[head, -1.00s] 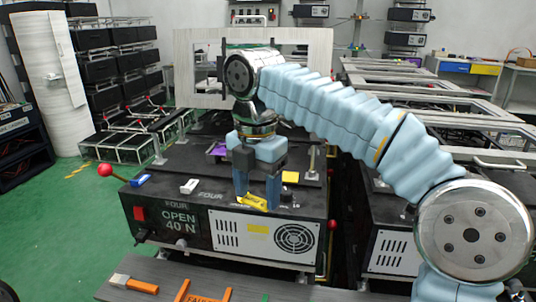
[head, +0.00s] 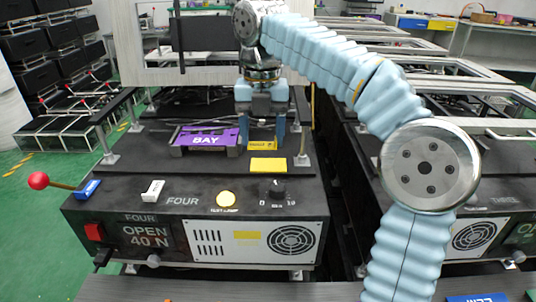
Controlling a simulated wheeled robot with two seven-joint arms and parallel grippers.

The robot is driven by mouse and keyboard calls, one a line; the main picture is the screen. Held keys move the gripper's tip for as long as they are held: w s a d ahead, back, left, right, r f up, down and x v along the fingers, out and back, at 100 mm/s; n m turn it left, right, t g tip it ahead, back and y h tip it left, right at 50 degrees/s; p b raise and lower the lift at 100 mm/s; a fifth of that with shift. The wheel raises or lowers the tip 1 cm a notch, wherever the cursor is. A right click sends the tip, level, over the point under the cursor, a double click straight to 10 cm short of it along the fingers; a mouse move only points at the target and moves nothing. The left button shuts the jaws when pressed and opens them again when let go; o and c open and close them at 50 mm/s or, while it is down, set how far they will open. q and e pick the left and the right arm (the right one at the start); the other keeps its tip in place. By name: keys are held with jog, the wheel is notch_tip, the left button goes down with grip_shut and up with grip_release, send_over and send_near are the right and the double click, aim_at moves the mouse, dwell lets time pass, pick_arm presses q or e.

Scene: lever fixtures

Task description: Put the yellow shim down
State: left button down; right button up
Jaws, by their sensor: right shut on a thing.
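The yellow shim (head: 262,145) is between the fingertips of my right gripper (head: 262,142), which is shut on it. Gripper and shim are over the rear of the black top of unit FOUR, right of the purple BAY piece (head: 207,138). I cannot tell whether the shim touches the surface. A flat yellow patch (head: 268,164) lies on the top just in front of the shim. My left gripper is not in view.
Metal posts stand at both sides. Bare black top lies left of the yellow patch.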

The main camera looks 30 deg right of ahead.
aim_at(269, 164)
jog(key=shift+w+d+f, duration=0.2)
jog(key=shift+d+f, duration=0.15)
jog(key=shift+f, duration=0.1)
jog(key=shift+w+d+f, duration=0.15)
jog(key=shift+d+f, duration=0.15)
jog(key=shift+f, duration=0.15)
jog(key=f, duration=0.1)
jog(key=d+f+b, duration=0.1)
jog(key=f, duration=0.1)
jog(key=shift+w+f, duration=0.15)
jog(key=shift+f, duration=0.05)
jog(key=shift+a+f, duration=0.1)
jog(key=shift+f, duration=0.25)
jog(key=shift+f, duration=0.15)
jog(key=o, duration=1)
notch_tip(269, 164, up, 12)
jog(key=p, duration=0.3)
jog(key=shift+r, duration=0.2)
